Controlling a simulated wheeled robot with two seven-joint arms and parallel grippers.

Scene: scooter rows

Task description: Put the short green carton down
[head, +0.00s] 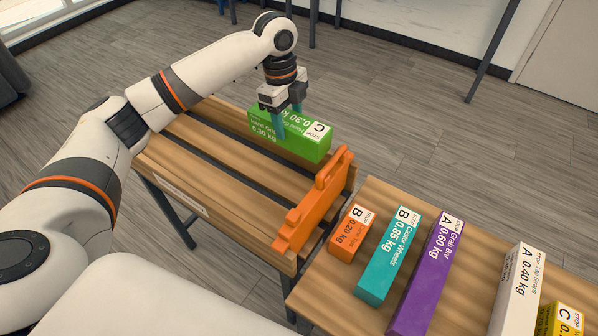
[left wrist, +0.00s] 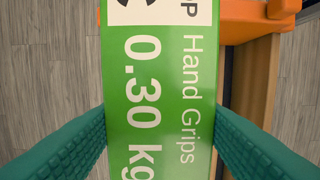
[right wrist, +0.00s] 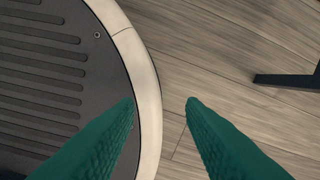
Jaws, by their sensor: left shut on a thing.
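The short green carton (head: 302,143), marked C, Hand Grips, 0.30 kg, is at the far edge of the slatted wooden bench in the head view. My left gripper (head: 287,120) is shut on it from above, with teal fingers on both sides. In the left wrist view the green carton (left wrist: 158,90) fills the middle between the two fingers. I cannot tell whether its underside touches the slats. My right gripper (right wrist: 162,105) shows only in the right wrist view, its fingers apart with nothing between them, over the floor.
An orange divider (head: 316,200) stands at the bench's (head: 222,182) right end. Beyond it, a second wooden surface holds an orange carton (head: 350,235), a teal carton (head: 388,257), a purple carton (head: 427,275), a white carton (head: 517,290) and a yellow one (head: 562,320). The bench's nearer slats are clear.

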